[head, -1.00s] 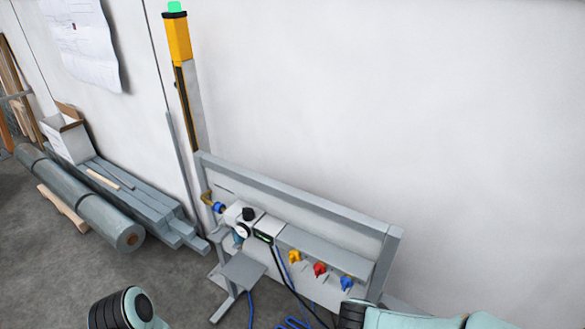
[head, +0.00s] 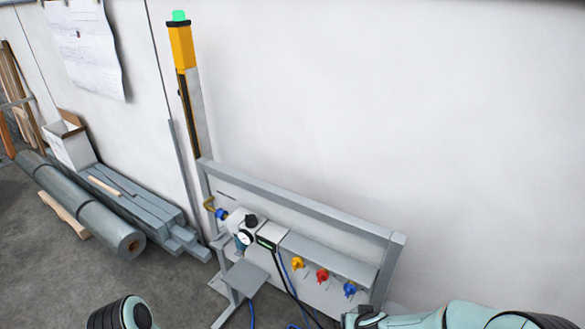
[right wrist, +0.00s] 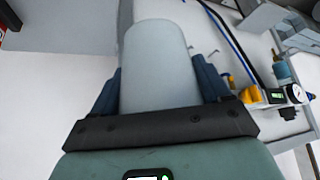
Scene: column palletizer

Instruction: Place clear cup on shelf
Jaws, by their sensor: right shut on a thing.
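A pale, greyish translucent cylinder, which looks like the clear cup (right wrist: 156,42), fills the upper middle of the right wrist view. My right gripper (right wrist: 160,82) is shut on it, with a dark blue finger along each side. The cup's near end is hidden by the gripper body. In the head view a small flat grey shelf (head: 245,278) sticks out at the lower left of the grey panel frame. The cup and both grippers are out of the head view; only parts of my arms show at its bottom edge.
The grey frame (head: 305,203) stands against the white wall. It carries a pressure gauge (head: 245,238), yellow, red and blue valves, and hanging blue and black hoses. A yellow-topped post (head: 181,48) rises behind it. Pipes and beams (head: 150,205) lie on the left floor.

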